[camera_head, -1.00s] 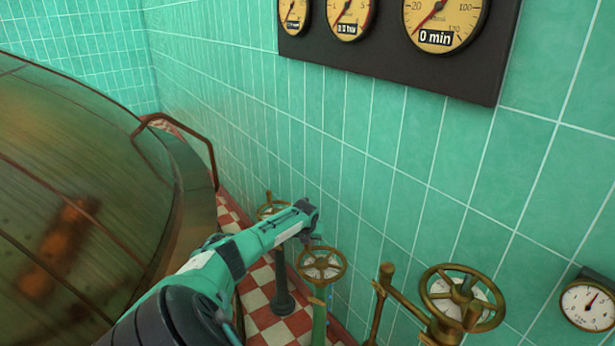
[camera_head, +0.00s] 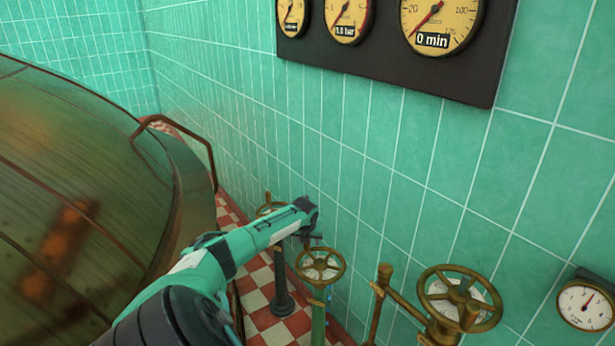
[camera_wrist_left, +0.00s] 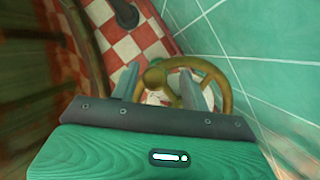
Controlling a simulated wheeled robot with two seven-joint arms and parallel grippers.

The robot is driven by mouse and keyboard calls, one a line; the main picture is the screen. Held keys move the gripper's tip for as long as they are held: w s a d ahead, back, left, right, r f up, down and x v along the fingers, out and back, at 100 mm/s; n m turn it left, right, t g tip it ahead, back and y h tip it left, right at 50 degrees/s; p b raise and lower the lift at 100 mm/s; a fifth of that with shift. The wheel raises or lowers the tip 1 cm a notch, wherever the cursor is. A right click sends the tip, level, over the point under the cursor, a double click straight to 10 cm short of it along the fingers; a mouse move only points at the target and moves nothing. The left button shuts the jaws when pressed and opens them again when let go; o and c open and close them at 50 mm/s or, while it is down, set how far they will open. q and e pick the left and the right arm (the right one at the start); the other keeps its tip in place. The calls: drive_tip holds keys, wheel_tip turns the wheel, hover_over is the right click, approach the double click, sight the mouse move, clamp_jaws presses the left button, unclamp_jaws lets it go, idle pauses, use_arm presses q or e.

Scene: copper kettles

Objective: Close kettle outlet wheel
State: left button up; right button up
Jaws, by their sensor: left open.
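Three brass valve wheels stand along the tiled wall in the head view: a far wheel (camera_head: 270,209) partly behind my arm, a middle wheel (camera_head: 320,278), and a larger right wheel (camera_head: 491,297). No label shows which is the outlet wheel. My left gripper (camera_head: 309,239) is just above and behind the middle wheel's rim; its fingers are small and dark there. In the left wrist view the open fingers (camera_wrist_left: 157,84) are on either side of the knob of a brass wheel (camera_wrist_left: 226,88). Contact cannot be told.
The large copper kettle (camera_head: 70,190) fills the left, with a bent copper rail (camera_head: 200,140). Gauges hang on a dark board (camera_head: 400,68) on the wall. A small dial (camera_head: 583,306) is at the right. A dark post (camera_head: 281,285) stands on the checkered floor.

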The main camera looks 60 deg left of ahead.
use_arm(q)
drive_tip(key=v, duration=1.1)
drive_tip(key=shift+d+r+p, duration=0.2)
drive_tip(key=shift+d+p, duration=0.05)
drive_tip(key=shift+p, duration=0.15)
use_arm(e)
drive_tip(key=s+f, duration=0.1)
drive_tip(key=s+d+f, duration=0.1)
drive_tip(key=shift+f, duration=0.3)
